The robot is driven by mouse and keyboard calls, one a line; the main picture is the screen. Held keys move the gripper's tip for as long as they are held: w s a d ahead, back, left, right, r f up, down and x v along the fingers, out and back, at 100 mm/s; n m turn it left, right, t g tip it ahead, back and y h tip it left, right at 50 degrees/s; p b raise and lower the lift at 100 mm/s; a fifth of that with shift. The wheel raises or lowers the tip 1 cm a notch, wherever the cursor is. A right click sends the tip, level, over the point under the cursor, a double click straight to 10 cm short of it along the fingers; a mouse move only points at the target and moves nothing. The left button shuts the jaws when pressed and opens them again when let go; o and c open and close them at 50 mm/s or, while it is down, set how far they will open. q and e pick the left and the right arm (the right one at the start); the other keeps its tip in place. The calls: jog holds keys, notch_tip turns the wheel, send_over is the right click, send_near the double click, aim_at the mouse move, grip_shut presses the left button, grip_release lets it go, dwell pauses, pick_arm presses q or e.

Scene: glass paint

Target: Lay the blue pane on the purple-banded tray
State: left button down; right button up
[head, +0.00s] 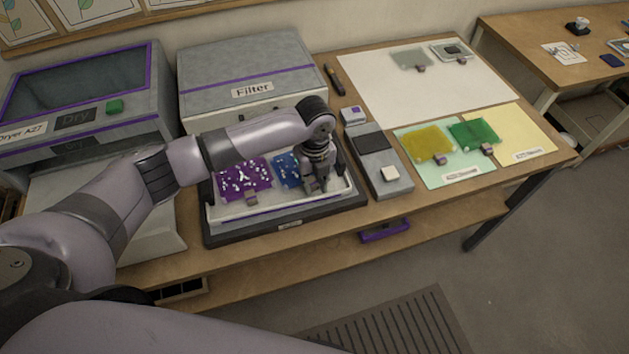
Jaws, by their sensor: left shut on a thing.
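The blue pane (286,170), speckled with white, is in the white tray (276,207) on a dark base, beside a purple speckled pane (243,182). My left gripper (316,189) points down over the right part of this tray. It is shut at the blue pane's right edge and hides part of it. I cannot tell whether the pane touches the tray floor. My right gripper is not in view.
A dryer (80,95) and a filter box (250,70), both with purple trim, stand behind. A grey device (382,160) is close to the right. Yellow (428,143) and green (474,131) panes lie on mats. The large white sheet (400,95) has free room.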

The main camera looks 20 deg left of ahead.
pick_arm(q)
jog(key=shift+f, duration=0.15)
jog(key=c, duration=1.3)
grip_release()
jog(key=shift+c, duration=0.2)
jog(key=shift+r, duration=0.2)
notch_tip(320, 180, up, 21)
jog(key=p, duration=1)
jog(key=shift+f, duration=0.2)
